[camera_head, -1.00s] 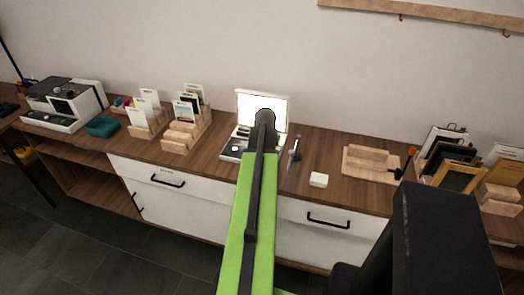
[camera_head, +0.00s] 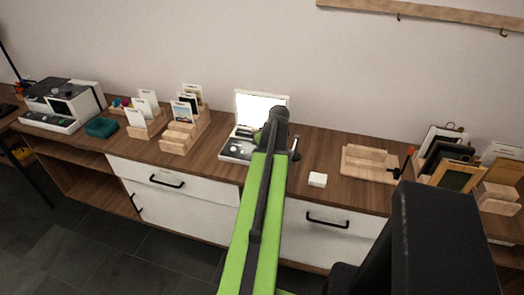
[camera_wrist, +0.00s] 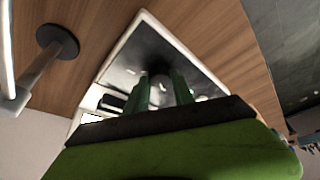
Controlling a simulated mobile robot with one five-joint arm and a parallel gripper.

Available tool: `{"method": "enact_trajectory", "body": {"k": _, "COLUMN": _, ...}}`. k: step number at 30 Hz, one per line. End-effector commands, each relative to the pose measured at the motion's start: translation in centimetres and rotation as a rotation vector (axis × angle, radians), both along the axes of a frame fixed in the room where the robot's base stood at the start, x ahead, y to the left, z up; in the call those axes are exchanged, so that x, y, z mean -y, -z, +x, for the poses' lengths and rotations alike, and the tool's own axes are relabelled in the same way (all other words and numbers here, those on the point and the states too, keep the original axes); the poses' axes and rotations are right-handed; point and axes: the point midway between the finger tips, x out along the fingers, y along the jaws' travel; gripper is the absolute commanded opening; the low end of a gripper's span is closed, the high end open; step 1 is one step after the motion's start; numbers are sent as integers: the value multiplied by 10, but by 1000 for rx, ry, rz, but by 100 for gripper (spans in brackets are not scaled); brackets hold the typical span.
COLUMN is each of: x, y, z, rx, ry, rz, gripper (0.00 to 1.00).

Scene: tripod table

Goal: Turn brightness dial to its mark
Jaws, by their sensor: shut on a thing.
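The device with the dials is a white-framed box with a dark control panel (camera_head: 236,151) and a raised, bright white screen (camera_head: 259,106). In the wrist view its panel (camera_wrist: 122,75) lies under my gripper (camera_wrist: 158,86). The two green fingers point down at the panel and are shut on a small pale knob (camera_wrist: 157,77), which I take to be the brightness dial. Its mark cannot be made out. In the head view my arm hides the fingertips and the right part of the panel. Other round controls show on the panel's left part.
A slim upright tool on a round dark base (camera_wrist: 57,41) stands close beside the device. Wooden card holders (camera_head: 183,134) stand to the left. A wooden stand (camera_head: 369,163) is further right.

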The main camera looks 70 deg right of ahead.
Motion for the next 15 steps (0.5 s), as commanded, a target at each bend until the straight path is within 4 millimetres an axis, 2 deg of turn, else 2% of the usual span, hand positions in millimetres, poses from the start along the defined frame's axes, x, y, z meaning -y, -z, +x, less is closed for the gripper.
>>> {"method": "enact_trajectory", "body": {"k": 11, "x": 0, "y": 0, "z": 1, "rx": 1, "ry": -4, "rz": -1, "gripper": 0}}
{"method": "enact_trajectory", "body": {"k": 12, "x": 0, "y": 0, "z": 1, "rx": 1, "ry": -4, "rz": -1, "gripper": 32}}
{"method": "enact_trajectory", "body": {"k": 15, "x": 0, "y": 0, "z": 1, "rx": 1, "ry": -4, "rz": -1, "gripper": 45}}
